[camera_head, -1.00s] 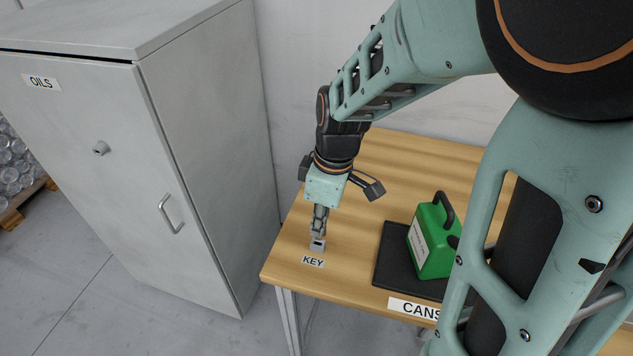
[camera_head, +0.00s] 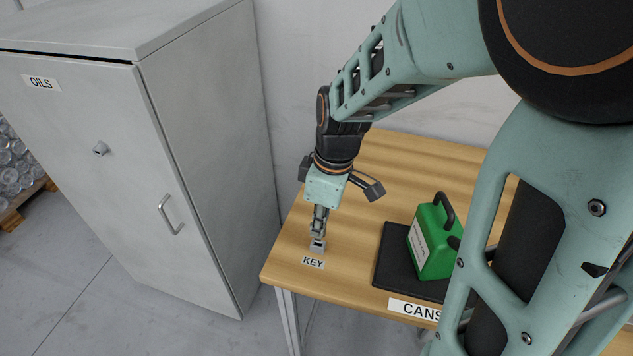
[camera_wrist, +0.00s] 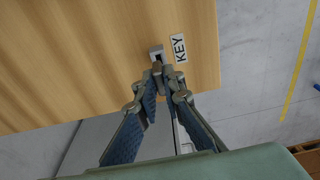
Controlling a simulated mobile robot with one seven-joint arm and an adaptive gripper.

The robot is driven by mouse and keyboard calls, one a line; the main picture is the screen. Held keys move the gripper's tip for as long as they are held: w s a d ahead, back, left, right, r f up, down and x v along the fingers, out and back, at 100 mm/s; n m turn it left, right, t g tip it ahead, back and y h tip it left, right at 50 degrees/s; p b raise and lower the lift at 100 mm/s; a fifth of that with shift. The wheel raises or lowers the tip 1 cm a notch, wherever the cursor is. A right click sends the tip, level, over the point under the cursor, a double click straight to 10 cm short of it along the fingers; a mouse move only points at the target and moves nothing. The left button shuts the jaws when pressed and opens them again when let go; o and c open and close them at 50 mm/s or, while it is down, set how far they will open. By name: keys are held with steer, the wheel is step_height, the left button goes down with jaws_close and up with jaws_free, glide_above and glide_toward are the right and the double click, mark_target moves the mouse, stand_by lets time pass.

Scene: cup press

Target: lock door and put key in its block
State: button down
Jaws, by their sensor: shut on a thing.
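The small grey key block (camera_head: 317,248) stands on the wooden table behind the KEY label. It also shows in the wrist view (camera_wrist: 156,50). My gripper (camera_head: 318,235) points down right at the block. In the wrist view my fingertips (camera_wrist: 162,70) are close together at the block's edge. They are shut on the key, which is mostly hidden between them. I cannot tell how far the key is in the block.
A green can (camera_head: 432,240) with a black handle stands on a dark mat (camera_head: 392,262) to the right, behind the CANS label (camera_head: 413,308). The KEY label (camera_head: 313,262) lies near the table's front left corner. The table (camera_head: 390,165) is bare behind my gripper.

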steer(key=shift+f+b, duration=1.4)
steer(key=shift+f, duration=0.3)
steer(key=c, duration=2)
jaws_free()
steer(key=shift+r, duration=0.1)
steer(key=r, duration=0.5)
steer(key=d+r, duration=0.1)
steer(key=r, duration=0.1)
steer(key=shift+s+r, duration=0.2)
steer(key=shift+a, duration=0.1)
